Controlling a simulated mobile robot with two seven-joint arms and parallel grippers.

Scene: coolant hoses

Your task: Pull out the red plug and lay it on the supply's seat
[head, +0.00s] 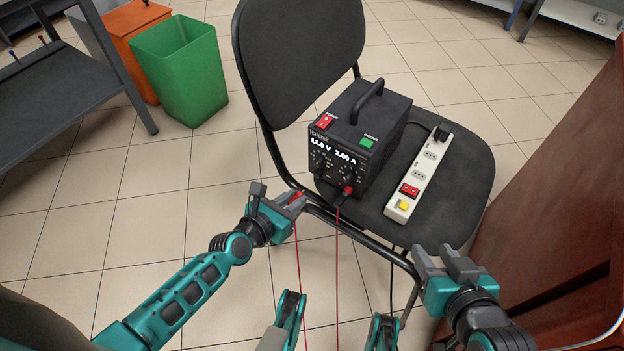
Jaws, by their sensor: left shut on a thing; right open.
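The black power supply (362,135) stands on the black chair seat (455,185), its lit display reading 12.0 V and 2.00 A. My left gripper (296,203) is shut on a red plug (297,196), mostly hidden by the fingers, in front of the seat's left edge and apart from the supply. A thin red cable hangs down below this gripper. A red terminal (348,190) shows low on the supply's front, and a second red lead drops from near it. My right gripper (439,256) is open and empty, in front of the seat's front edge.
A white power strip (418,175) with a red switch and black plug lies right of the supply. A green bin (182,75), an orange box (135,25) and a dark shelf (65,85) stand left. A reddish-brown cabinet (555,190) stands close at right.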

